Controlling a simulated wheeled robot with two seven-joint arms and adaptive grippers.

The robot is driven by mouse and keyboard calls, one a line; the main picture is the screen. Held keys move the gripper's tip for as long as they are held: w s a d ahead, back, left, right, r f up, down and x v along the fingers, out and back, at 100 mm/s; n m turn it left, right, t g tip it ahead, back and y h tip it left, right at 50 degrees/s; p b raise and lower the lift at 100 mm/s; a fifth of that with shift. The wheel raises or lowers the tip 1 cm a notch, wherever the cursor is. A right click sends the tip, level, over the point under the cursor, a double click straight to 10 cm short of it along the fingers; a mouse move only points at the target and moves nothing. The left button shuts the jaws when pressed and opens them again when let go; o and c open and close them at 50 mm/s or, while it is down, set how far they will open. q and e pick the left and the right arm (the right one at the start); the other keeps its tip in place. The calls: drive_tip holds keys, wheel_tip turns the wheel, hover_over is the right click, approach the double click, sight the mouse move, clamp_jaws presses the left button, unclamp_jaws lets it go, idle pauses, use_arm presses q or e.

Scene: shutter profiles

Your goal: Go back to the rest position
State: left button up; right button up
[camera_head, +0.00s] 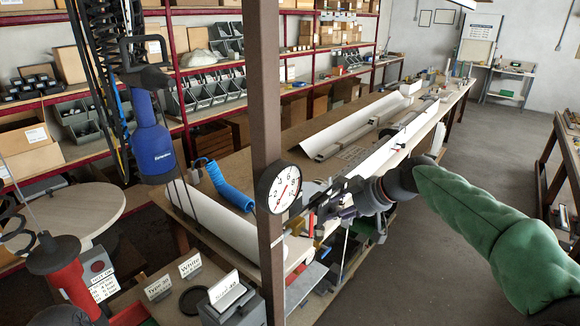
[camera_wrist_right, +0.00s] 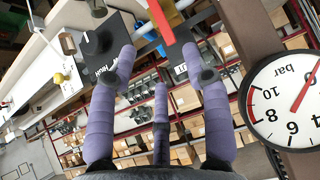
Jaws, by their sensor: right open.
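My right arm, in a green sleeve, reaches in from the right of the head view. Its dark gripper (camera_head: 328,203) is over the near end of the long workbench (camera_head: 232,168), just right of the round pressure gauge (camera_head: 278,187). In the right wrist view, the gripper's purple-wrapped fingers (camera_wrist_right: 158,72) are spread apart with nothing held between them. Black labelled blocks (camera_wrist_right: 100,48) lie beyond the fingertips; whether any finger touches them I cannot tell. My left gripper does not show in either view.
A brown post (camera_head: 268,90) carries the gauge beside my right gripper. A blue tool (camera_head: 152,140) hangs at the left, with a red tool (camera_head: 68,275) below. Long white profiles (camera_head: 345,124) lie on the workbench. The grey floor (camera_head: 440,235) right of the bench is clear.

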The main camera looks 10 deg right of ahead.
drive_tip(key=s+a+f+m+g+h+b, duration=0.1)
drive_tip(key=s+a+f+m, duration=0.15)
drive_tip(key=f, duration=1.05)
drive_tip(key=s+a+f+m+g+b, duration=0.1)
drive_tip(key=a+f+b, duration=0.15)
drive_tip(key=f, duration=1.15)
drive_tip(key=s+a+f+m+g+h+b, duration=0.1)
drive_tip(key=a+f+m+g, duration=0.15)
drive_tip(key=f, duration=1.05)
drive_tip(key=s+a+f+m+g+b, duration=0.1)
drive_tip(key=s+a+f, duration=0.3)
drive_tip(key=s+f, duration=0.7)
drive_tip(key=s+a+f+m+g+b, duration=0.1)
drive_tip(key=s+a+f, duration=0.4)
drive_tip(key=s+f, duration=0.5)
drive_tip(key=s+m+b, duration=0.1)
drive_tip(key=s, duration=0.2)
drive_tip(key=shift+a+f+m+b, duration=0.2)
drive_tip(key=shift+f+m+b, duration=0.1)
drive_tip(key=shift+f+m, duration=0.1)
